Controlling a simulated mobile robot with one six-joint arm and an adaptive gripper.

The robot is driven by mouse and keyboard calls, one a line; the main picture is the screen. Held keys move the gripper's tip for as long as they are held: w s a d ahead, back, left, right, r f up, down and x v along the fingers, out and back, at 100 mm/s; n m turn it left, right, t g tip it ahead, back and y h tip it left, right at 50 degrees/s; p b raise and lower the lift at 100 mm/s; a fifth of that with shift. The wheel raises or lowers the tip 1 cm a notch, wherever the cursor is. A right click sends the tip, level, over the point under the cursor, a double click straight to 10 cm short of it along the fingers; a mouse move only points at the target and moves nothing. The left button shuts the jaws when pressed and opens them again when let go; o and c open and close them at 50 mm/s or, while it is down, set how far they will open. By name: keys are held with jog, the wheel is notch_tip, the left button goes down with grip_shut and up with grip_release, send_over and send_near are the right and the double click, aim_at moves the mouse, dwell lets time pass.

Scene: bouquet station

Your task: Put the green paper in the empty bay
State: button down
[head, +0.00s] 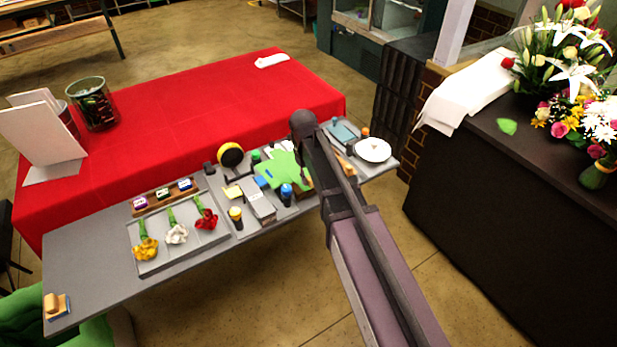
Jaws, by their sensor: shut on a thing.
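The green paper (279,168) is a bright, irregular sheet near the middle of the grey work table. My gripper (303,174) is at its right side, small and dark beneath my arm. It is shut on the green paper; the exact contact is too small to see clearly. The paper appears over or just above some small items, and its height is hard to judge. A grey tray (197,248) at the left holds a yellow, a white and a red flower with green stems. I cannot clearly tell which bay is empty.
A blue-capped bottle (287,192), a dark yellow-topped bottle (236,216) and a grey box (260,205) stand close by. A white plate (373,150) lies right. The red-covered table (200,110) is largely clear.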

jog(key=shift+f+b, duration=0.8)
jog(key=shift+f, duration=0.3)
jog(key=shift+f+b, duration=0.25)
jog(key=shift+b, duration=0.05)
dwell(0.8)
jog(key=c, duration=0.5)
grip_release()
jog(key=o, duration=0.4)
jog(key=shift+r, duration=0.15)
jog(key=shift+r+p, duration=3.35)
jog(key=shift+p, duration=0.2)
